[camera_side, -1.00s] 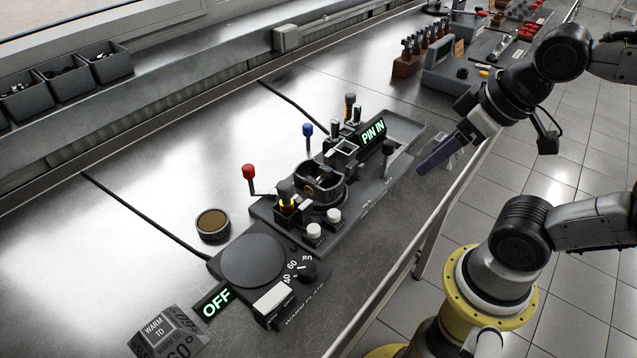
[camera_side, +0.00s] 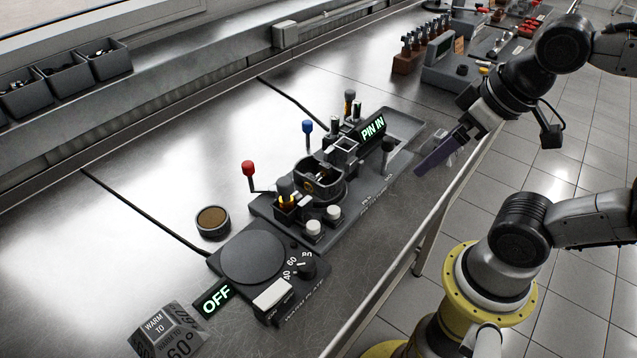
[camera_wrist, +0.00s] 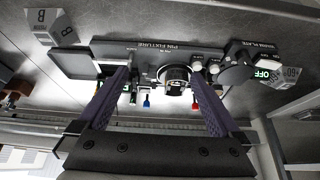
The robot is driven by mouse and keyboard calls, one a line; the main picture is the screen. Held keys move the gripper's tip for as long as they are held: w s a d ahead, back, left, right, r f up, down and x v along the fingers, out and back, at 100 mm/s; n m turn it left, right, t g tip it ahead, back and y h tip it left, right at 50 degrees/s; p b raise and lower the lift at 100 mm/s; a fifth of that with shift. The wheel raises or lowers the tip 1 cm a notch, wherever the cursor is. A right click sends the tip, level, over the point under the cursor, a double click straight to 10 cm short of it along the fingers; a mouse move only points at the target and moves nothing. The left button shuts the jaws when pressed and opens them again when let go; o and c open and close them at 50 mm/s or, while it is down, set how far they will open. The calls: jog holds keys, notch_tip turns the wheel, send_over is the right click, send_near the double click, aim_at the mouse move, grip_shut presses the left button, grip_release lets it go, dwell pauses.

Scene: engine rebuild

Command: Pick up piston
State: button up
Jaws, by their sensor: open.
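The piston (camera_wrist: 175,76) shows in the wrist view as a round metal and dark body seated in the pin fixture (camera_wrist: 150,45). In the side view the piston (camera_side: 320,180) sits in the round cradle of the fixture (camera_side: 375,200), partly hidden by its dark wall. The fixture's display (camera_side: 373,128) reads "PIN IN". My gripper (camera_side: 437,155) has purple fingers and is at the right of the fixture, above the bench's front edge, apart from the piston. In the wrist view my gripper (camera_wrist: 160,76) is open and empty, its fingers spread wide.
A warm plate (camera_side: 252,260) with an "OFF" display stands at the near end of the fixture. Red (camera_side: 248,169) and blue (camera_side: 307,129) knobbed levers rise along its far side. A round brown-topped tin (camera_side: 212,222) stands on the open bench. Bins (camera_side: 105,65) line the back.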

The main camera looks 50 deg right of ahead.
notch_tip(320, 180, up, 4)
jog(key=w, duration=0.3)
jog(key=g, duration=0.5)
send_over(318, 175)
notch_tip(318, 175, down, 10)
jog(key=shift+r, duration=0.15)
jog(key=shift+s+f, duration=0.1)
jog(key=shift+f, duration=3.05)
jog(key=shift+r, duration=0.1)
grip_shut()
